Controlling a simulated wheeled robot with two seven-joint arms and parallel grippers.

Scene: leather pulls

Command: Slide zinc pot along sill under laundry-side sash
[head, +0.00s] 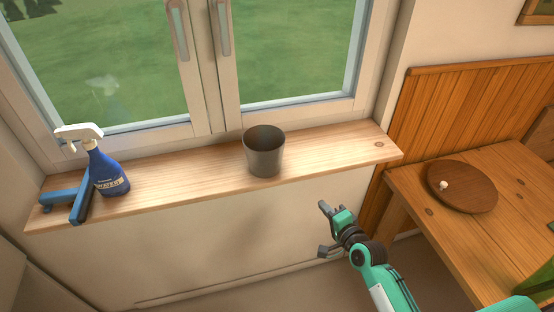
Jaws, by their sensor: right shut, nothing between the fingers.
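The zinc pot (264,152), a dark grey open-topped pot, stands upright on the wooden sill (190,180). It is just right of the window's middle post, in front of the right sash (292,50). The left sash (90,65) is on the other side of the post. Both sashes look closed. Which one is the laundry side I cannot tell. My right gripper (325,207) is shut and empty, in front of the sill and below it, to the right of the pot and apart from it. My left gripper is not in view.
A blue spray bottle (108,172) with a white head and a blue squeegee-like tool (82,200) occupy the sill's left end. The sill is clear on both sides of the pot. A wooden bench (420,195) with a round wooden lid (462,187) stands at right.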

